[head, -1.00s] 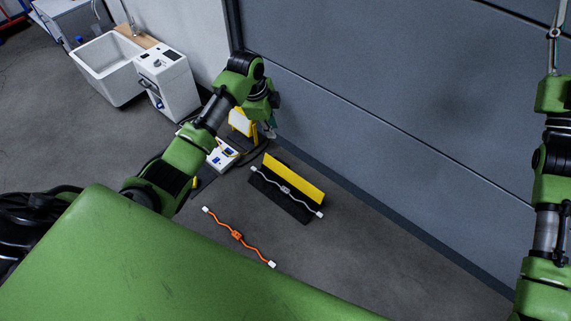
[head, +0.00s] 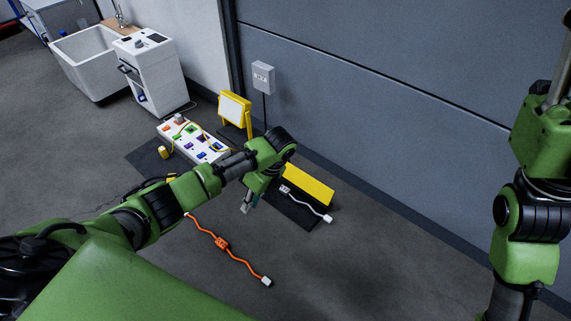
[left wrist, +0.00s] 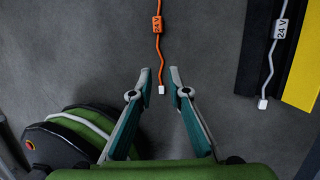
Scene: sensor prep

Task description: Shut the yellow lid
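The yellow lid (head: 308,187) is a flat panel along the far long side of a black flat base (head: 300,212) on the floor near the grey wall. It looks raised from the base, though its exact tilt is hard to tell. In the left wrist view the lid (left wrist: 304,70) and the black base (left wrist: 258,45) lie at the right edge. My left gripper (head: 246,206) points down, left of the base. In the left wrist view my left gripper (left wrist: 159,70) is open and empty. My right arm is at the right edge, its gripper out of frame.
A white-grey cable (head: 300,197) lies across the black base. An orange cable (head: 222,243) lies on the floor to the left. A white panel with coloured parts (head: 200,142) and a yellow-framed stand (head: 235,108) are behind.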

